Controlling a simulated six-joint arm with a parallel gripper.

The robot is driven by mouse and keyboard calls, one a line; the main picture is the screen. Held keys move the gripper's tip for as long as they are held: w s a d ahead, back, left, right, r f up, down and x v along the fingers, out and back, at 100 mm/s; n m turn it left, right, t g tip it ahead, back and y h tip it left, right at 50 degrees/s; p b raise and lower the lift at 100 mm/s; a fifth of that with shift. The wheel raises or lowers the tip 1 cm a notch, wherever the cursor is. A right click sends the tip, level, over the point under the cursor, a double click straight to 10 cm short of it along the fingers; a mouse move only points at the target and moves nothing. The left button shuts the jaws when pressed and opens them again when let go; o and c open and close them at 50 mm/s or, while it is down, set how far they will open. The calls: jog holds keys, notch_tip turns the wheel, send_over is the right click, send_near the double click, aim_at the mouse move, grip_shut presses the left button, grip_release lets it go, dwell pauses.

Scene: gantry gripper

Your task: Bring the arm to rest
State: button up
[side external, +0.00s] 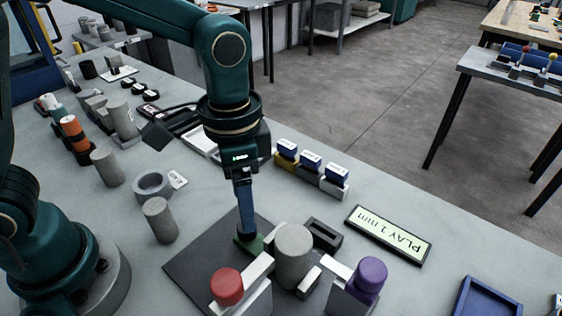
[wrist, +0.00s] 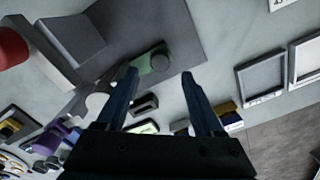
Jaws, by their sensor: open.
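My gripper (side external: 246,232) points down over the dark grey mat (side external: 195,262), its fingertips low beside a small green piece (side external: 256,244). In the wrist view my gripper (wrist: 158,75) has its two dark blue fingers spread apart. The green piece with a grey round part (wrist: 157,62) shows beyond and between the fingertips. Nothing is seen held. The side view shows the fingers nearly in line, so I cannot tell whether one touches the green piece.
A grey cylinder (side external: 293,254), red-capped block (side external: 227,286) and purple-capped block (side external: 367,276) stand close by. Blue-topped blocks (side external: 311,163) stand behind. Cylinders (side external: 160,220) and a ring (side external: 153,185) are at left. A blue tray (side external: 484,303) lies front right.

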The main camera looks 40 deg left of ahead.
dwell(0.4)
jog(key=s+a+r+n+t, duration=0.5)
jog(key=s+a+r+n, duration=0.1)
jog(key=a, duration=0.4)
jog(key=shift+s+r+n+t, duration=0.3)
jog(key=shift+s+r+n, duration=0.1)
jog(key=shift+s, duration=0.2)
